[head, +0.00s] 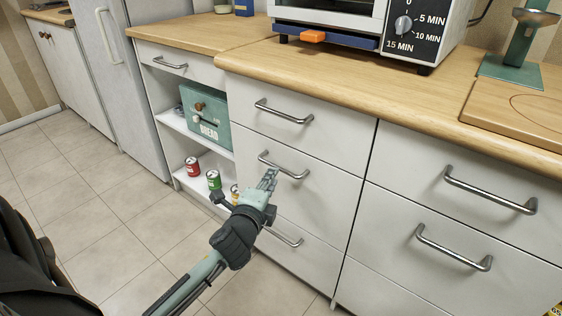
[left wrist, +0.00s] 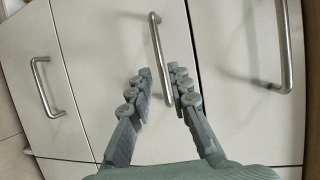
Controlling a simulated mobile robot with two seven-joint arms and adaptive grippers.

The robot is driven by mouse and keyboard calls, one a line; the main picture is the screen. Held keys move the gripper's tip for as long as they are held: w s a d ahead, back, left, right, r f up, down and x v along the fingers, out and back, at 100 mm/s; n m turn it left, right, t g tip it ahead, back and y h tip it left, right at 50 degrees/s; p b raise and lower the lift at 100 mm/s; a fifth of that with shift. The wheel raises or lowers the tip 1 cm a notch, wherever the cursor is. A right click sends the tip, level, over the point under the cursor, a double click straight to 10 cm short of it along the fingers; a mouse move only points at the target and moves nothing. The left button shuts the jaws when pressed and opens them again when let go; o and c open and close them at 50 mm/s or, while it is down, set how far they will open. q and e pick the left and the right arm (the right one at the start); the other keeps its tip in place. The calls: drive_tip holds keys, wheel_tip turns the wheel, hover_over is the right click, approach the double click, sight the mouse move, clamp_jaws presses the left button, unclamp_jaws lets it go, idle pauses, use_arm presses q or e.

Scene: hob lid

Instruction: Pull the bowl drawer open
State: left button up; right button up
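A white cabinet has a stack of three drawers with metal bar handles, all shut; no marking shows which is the bowl drawer. My left gripper (head: 269,180) is in front of the middle drawer (head: 318,200), close to its handle (head: 284,166). In the left wrist view, my left gripper (left wrist: 161,73) is open, its fingers apart. The middle drawer handle (left wrist: 158,50) runs between the fingertips, nearer the right finger; I cannot tell whether they touch. My right gripper is not in view.
The top drawer handle (head: 284,112) and bottom drawer handle (head: 284,236) stick out nearby. Wider drawers (head: 465,185) are at the right. An open shelf at the left holds a green bread bin (head: 209,120) and several cans. Tiled floor (head: 110,220) in front is clear.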

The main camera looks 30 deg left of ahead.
use_arm(q)
drive_tip(key=x, duration=0.6)
drive_tip(key=shift+w+a+f, duration=0.1)
drive_tip(key=shift+w+a, duration=0.05)
drive_tip(key=shift+w, duration=0.2)
clamp_jaws()
